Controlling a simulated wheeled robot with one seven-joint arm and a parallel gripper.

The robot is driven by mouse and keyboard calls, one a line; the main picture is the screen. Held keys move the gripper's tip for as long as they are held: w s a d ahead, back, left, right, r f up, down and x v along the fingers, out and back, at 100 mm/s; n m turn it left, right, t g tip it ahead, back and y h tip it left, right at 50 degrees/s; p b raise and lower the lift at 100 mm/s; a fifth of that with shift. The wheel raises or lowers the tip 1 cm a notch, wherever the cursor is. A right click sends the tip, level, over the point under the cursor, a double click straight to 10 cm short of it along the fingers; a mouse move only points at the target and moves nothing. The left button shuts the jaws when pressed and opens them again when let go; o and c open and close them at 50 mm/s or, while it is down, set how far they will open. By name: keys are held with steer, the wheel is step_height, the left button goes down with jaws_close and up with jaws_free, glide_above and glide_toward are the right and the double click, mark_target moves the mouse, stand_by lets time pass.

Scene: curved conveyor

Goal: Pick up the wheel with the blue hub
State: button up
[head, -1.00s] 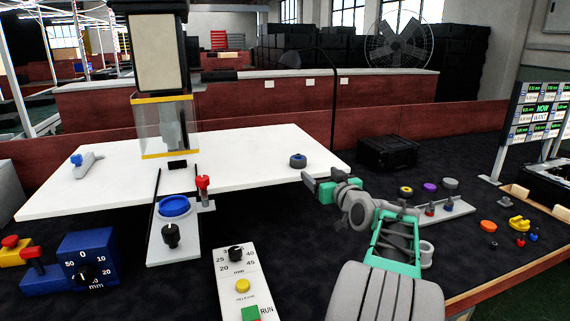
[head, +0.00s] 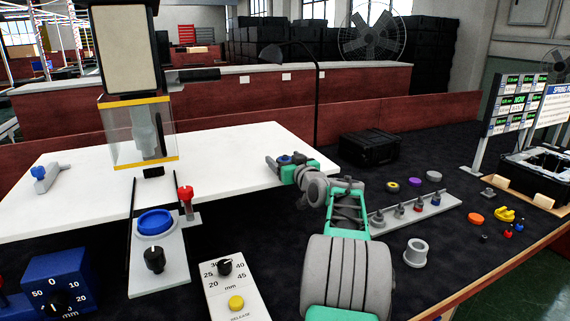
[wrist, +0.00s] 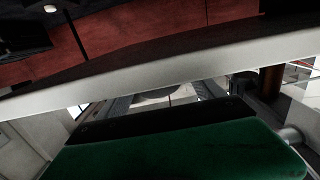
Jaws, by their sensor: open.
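The wheel with the blue hub (head: 284,159) sits on the white table top near its right edge in the head view. It has a dark rim, and my gripper partly covers it. My gripper (head: 274,162) is at the wheel, its grey and green parts overlapping it in the picture. It is open. I cannot tell whether the wheel is between the fingers or whether they touch it. In the wrist view a green part of my gripper fills the bottom, and the wheel cannot be made out.
The white table top (head: 85,200) carries a clear-guarded press (head: 140,130) and a blue clamp (head: 40,178). On the dark bench right of my arm are a rack of pegs (head: 420,208), a grey ring (head: 416,252), a purple ring (head: 415,182) and a black case (head: 368,147).

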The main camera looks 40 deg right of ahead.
steer(key=shift+s, duration=0.1)
steer(key=shift+c, duration=0.5)
steer(key=c, duration=1.4)
steer(key=shift+r, duration=0.1)
